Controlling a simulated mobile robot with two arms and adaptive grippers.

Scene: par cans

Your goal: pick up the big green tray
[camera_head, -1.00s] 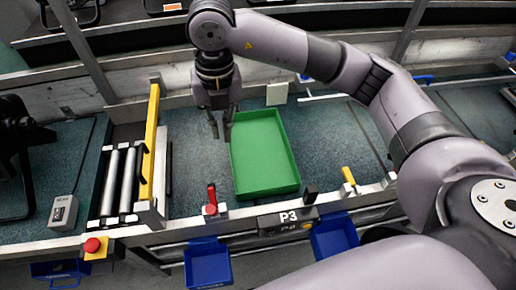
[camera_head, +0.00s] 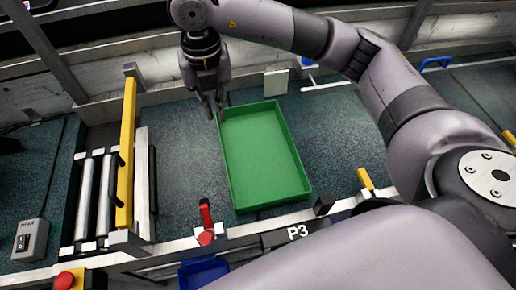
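The big green tray (camera_head: 265,160) lies flat on the dark speckled conveyor surface, long side running away from me, and looks empty. My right gripper (camera_head: 215,112) points down at the tray's far left corner. Its two fingers are apart, with one just outside the left wall and the other overlapping the wall in the picture. I cannot tell whether they touch the tray. My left gripper is not in view.
A yellow bar (camera_head: 127,155) and metal rollers (camera_head: 95,200) stand left of the tray. A red-handled clamp (camera_head: 206,225), a black block (camera_head: 324,205) and a yellow clamp (camera_head: 366,180) line the near rail. A white plate (camera_head: 276,83) stands behind. The surface right of the tray is clear.

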